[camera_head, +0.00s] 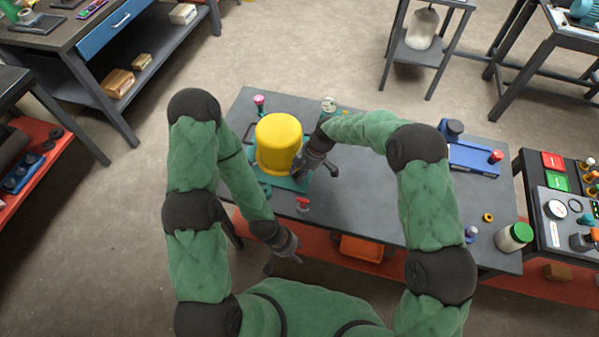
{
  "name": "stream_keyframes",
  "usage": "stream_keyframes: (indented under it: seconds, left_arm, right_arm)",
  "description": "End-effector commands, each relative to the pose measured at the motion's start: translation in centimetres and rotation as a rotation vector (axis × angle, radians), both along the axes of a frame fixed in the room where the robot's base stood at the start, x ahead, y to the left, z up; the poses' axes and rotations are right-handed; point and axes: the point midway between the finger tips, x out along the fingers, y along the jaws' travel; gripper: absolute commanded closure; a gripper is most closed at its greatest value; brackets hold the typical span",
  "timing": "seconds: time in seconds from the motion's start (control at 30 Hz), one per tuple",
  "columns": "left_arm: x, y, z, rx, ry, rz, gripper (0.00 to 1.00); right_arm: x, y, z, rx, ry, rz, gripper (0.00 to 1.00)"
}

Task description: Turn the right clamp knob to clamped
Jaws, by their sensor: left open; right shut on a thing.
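A yellow cylindrical motor (277,144) stands upright on a teal fixture (291,183) on the grey workbench (379,206). My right gripper (317,170) reaches down at the right side of the motor, over the fixture's right edge. It is shut on what appears to be the right clamp knob; its fingers hide the knob, so I cannot tell how it is turned. My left gripper (294,256) is open and empty, in front of the bench's near edge, well below the fixture.
A red-topped part (302,203) is near the fixture's front, and a pink-topped one (259,100) behind it. A blue device (473,158), a green-lidded jar (514,237) and a control panel (567,207) are at the right. An orange bin (361,249) is below the bench.

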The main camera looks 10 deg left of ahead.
Motion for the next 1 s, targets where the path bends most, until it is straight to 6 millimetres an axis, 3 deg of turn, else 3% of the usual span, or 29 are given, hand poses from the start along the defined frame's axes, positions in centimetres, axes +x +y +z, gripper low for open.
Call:
stream_keyframes:
  seconds: [0.03,0.07,0.1,0.13,0.57,1.0]
  left_arm:
    - [0.0,0.0,0.1,0.0,0.0,0.0,0.56]
    - [0.0,0.0,0.1,0.0,0.0,0.0,0.56]
    - [0.0,0.0,0.1,0.0,0.0,0.0,0.56]
    - [0.0,0.0,0.1,0.0,0.0,0.0,0.56]
    - [0.0,0.0,0.0,0.0,0.0,0.0,0.56]
    - [0.0,0.0,0.0,0.0,0.0,0.0,0.56]
  right_arm:
    - [0.3,0.5,0.8,0.009,-0.009,-0.003,1.0]
    - [0.3,0.5,0.8,0.01,-0.009,-0.003,0.64]
    - [0.3,0.5,0.8,0.01,-0.008,-0.002,0.53]
    - [0.2,0.5,0.7,0.009,-0.008,-0.002,0.49]
    - [0.2,0.0,0.9,0.004,-0.003,-0.002,0.49]
    - [1.2,-2.7,8.2,0.005,-0.004,0.0,0.49]
